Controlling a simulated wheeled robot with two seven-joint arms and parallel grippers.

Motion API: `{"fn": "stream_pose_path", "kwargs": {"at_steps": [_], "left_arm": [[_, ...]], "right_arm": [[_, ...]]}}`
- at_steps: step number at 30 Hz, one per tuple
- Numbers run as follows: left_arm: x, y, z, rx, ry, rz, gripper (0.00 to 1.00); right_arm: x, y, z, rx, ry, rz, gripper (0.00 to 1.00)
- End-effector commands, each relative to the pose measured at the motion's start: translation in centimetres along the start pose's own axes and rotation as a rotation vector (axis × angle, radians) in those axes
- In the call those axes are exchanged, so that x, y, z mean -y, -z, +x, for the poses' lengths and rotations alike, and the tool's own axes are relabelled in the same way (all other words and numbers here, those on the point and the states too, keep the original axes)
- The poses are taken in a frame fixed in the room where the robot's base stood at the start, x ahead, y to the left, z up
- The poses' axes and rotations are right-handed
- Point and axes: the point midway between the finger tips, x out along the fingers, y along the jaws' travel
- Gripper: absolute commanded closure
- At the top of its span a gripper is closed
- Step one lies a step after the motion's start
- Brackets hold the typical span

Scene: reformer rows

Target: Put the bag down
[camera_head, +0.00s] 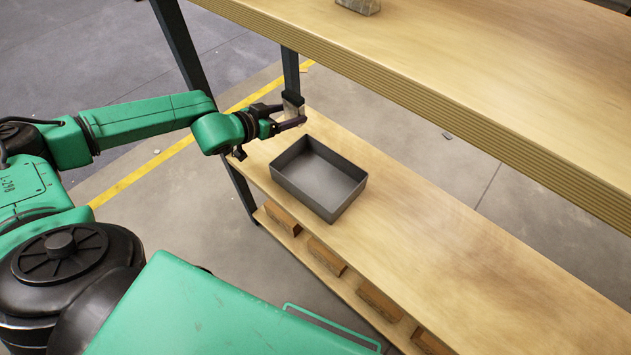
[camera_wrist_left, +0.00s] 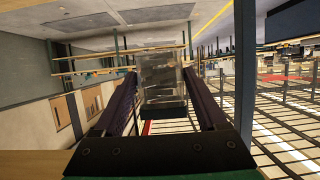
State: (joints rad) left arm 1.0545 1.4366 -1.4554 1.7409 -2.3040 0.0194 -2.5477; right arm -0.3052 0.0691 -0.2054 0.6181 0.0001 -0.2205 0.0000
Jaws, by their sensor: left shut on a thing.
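A small clear bag (camera_wrist_left: 162,78) stands between the fingers of my left gripper (camera_wrist_left: 160,92) in the left wrist view, with a dark band at its lower end. In the head view the left gripper (camera_head: 291,117) reaches in from the left and is shut on the bag (camera_head: 293,102), which shows only as a small pale piece. The gripper is at the far left end of the middle shelf, just behind the grey tray. I cannot tell whether the bag touches the shelf. My right gripper is not in view.
An empty grey open tray (camera_head: 283,181) sits on the wooden middle shelf (camera_head: 430,230), which is bare to its right. The upper shelf (camera_head: 470,60) overhangs at the right and bears a small pale item (camera_head: 358,6). Dark posts (camera_head: 180,45) stand at the left. Brown blocks (camera_head: 326,257) lie below.

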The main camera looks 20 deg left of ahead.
Motion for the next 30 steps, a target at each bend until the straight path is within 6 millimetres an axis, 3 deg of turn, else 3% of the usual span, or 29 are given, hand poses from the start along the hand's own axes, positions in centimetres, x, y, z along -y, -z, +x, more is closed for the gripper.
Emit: {"fn": "stream_pose_path", "kwargs": {"at_steps": [6,12,24,30], "left_arm": [[-0.1,-7.0,2.8,0.002,-0.002,-0.001,1.00],[-0.1,-12.9,5.2,0.004,-0.001,-0.004,1.00],[-0.1,-18.2,7.6,0.000,0.000,-0.003,1.00],[-0.1,-18.3,7.6,-0.001,0.000,-0.001,1.00]], "right_arm": [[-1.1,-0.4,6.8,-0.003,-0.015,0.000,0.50],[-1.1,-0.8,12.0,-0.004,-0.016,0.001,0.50],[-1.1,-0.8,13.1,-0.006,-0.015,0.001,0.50],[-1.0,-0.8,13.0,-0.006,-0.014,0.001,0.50]]}}
